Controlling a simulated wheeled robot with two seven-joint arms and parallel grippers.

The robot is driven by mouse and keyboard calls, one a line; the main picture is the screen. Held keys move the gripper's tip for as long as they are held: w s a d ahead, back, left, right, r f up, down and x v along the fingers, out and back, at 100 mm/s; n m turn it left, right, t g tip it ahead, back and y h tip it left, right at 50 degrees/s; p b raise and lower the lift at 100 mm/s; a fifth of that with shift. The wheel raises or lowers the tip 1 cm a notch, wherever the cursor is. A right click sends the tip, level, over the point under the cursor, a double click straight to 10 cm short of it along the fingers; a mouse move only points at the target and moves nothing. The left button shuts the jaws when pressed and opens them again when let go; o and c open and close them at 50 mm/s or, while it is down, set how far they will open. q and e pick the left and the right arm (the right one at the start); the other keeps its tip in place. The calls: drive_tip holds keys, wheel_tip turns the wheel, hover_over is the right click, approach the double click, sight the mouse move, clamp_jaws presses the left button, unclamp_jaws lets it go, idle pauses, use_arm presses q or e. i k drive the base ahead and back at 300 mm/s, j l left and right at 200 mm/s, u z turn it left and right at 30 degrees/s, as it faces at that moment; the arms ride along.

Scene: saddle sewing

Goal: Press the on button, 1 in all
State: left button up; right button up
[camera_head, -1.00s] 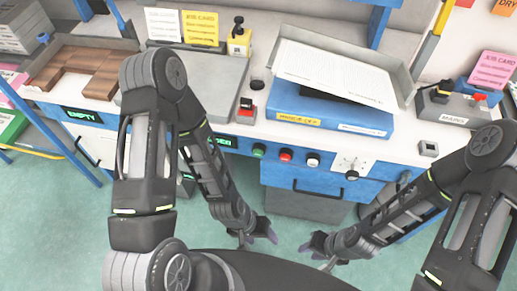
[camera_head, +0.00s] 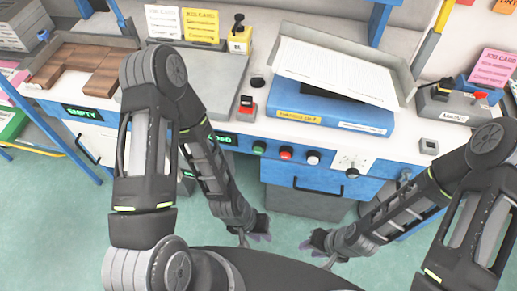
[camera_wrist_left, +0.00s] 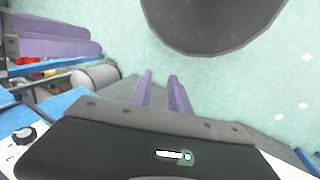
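My left gripper (camera_head: 262,238) hangs below and in front of the row, away from the buttons. Its two purple fingers (camera_wrist_left: 161,76) are apart with nothing between them in the left wrist view. My right gripper (camera_head: 307,246) hangs to its right, also clear of the bench; its finger gap is too small to judge.
A wooden-block tray (camera_head: 122,45) is at left. Green floor between my grippers and bench is free.

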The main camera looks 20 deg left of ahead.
sight(257, 150)
drive_tip(key=l+u, duration=0.85)
drive_tip(key=k+l, duration=0.05)
drive_tip(key=l, duration=0.05)
